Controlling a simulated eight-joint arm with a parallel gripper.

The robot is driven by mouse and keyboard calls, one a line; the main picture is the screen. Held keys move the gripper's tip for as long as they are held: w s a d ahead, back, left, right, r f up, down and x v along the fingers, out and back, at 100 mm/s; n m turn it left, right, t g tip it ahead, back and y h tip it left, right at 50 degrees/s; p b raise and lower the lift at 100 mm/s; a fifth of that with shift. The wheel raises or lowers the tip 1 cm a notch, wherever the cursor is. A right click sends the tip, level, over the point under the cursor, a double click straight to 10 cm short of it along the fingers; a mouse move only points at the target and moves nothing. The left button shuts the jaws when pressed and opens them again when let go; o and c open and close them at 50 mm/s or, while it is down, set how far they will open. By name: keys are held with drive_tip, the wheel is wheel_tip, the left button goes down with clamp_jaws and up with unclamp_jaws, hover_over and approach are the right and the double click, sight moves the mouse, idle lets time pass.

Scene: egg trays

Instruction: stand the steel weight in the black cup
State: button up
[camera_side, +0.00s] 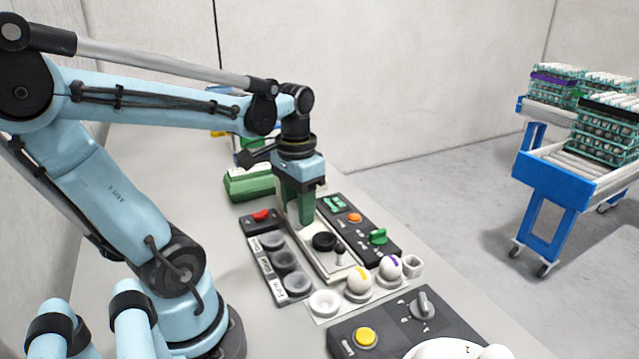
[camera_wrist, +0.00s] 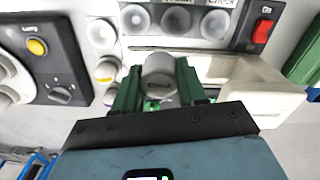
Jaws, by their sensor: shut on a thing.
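My gripper (camera_side: 305,221) is over the white device at the middle of the bench in the side view, fingers pointing down. In the wrist view its green fingers (camera_wrist: 157,88) are shut on the steel weight (camera_wrist: 160,68), a grey cylinder with markings on its end. The fingers hide the weight in the side view. The black cup (camera_side: 324,241) sits on the white device, just right of and nearer the camera than the fingers. I cannot make out the cup in the wrist view, where the gripper body covers the lower middle.
A panel with three grey cups (camera_side: 284,260) lies left of the device. A panel with a green knob (camera_side: 378,237) lies right; a green carton (camera_side: 248,184) stands behind.

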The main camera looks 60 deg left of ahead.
drive_tip(key=shift+w+d+r, duration=0.25)
drive_tip(key=shift+d+r, duration=0.15)
drive_tip(key=shift+d, duration=0.15)
drive_tip(key=shift+w+a, duration=0.1)
drive_tip(key=shift+w, duration=0.2)
drive_tip(key=w+a+f, duration=0.2)
drive_tip(key=w+a, duration=0.2)
drive_tip(key=w, duration=0.2)
drive_tip(key=shift+f, duration=3)
drive_tip(key=shift+f, duration=0.6)
drive_tip(key=o, duration=1.2)
